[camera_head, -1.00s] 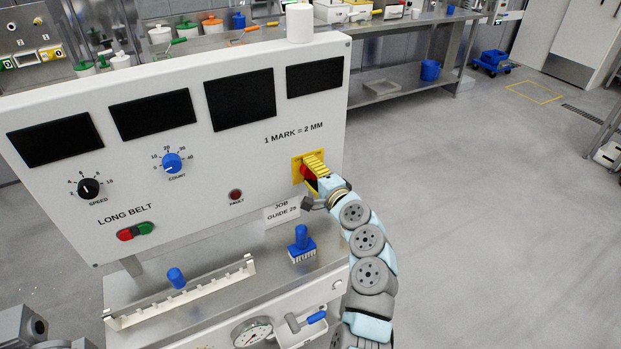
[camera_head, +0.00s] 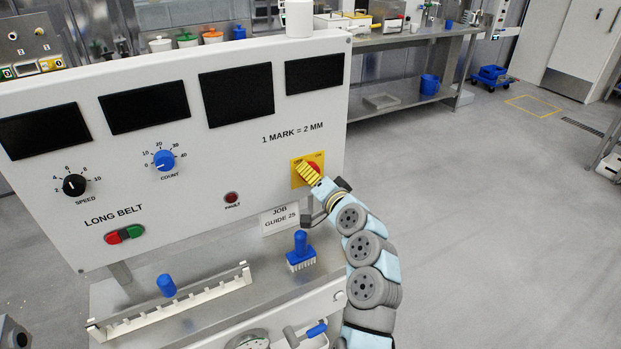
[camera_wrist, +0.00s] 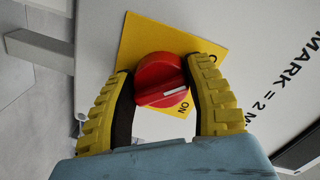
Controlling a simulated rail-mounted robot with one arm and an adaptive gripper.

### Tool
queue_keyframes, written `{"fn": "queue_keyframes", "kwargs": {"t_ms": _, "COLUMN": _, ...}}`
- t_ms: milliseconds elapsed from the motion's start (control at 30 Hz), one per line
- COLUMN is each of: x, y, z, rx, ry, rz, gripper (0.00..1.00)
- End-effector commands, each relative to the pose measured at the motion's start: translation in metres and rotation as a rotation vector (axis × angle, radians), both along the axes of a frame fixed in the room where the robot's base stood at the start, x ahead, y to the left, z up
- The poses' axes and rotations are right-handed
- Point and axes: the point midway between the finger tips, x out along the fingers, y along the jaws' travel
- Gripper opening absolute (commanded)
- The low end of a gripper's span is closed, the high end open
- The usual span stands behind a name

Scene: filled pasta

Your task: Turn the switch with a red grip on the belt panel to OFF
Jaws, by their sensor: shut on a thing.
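The red grip (camera_wrist: 158,72) of the switch sits on a yellow plate (camera_wrist: 140,35) on the belt panel (camera_head: 110,180). In the wrist view its white mark points right, between the ON label and a letter partly hidden by my right finger. My gripper (camera_wrist: 165,75) has its ribbed yellow fingers on both sides of the red grip, shut on it. In the head view the red grip (camera_head: 315,167) shows behind my tilted gripper (camera_head: 309,173), at the panel's right side; the plate's labels are too small to read there.
The panel also has a black speed knob (camera_head: 75,184), a blue count knob (camera_head: 163,160), a red fault lamp (camera_head: 231,198) and a red-green button (camera_head: 124,234). A blue-handled part (camera_head: 301,252) stands on the machine top below.

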Motion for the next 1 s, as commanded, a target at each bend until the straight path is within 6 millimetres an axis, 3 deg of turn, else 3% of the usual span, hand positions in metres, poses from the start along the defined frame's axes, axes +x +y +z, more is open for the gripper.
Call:
{"fn": "queue_keyframes", "kwargs": {"t_ms": 367, "x": -0.0001, "y": 0.0008, "z": 0.0011, "rx": -0.004, "ry": -0.004, "rz": 0.002, "gripper": 0.17}}
{"fn": "queue_keyframes", "kwargs": {"t_ms": 400, "x": -0.0001, "y": 0.0008, "z": 0.0010, "rx": -0.004, "ry": -0.004, "rz": 0.002, "gripper": 0.56}}
{"fn": "queue_keyframes", "kwargs": {"t_ms": 500, "x": -0.0001, "y": 0.0007, "z": 0.0010, "rx": -0.004, "ry": -0.004, "rz": 0.002, "gripper": 0.83}}
{"fn": "queue_keyframes", "kwargs": {"t_ms": 1000, "x": -0.0082, "y": -0.0049, "z": 0.0010, "rx": -0.002, "ry": -0.004, "rz": -0.002, "gripper": 0.83}}
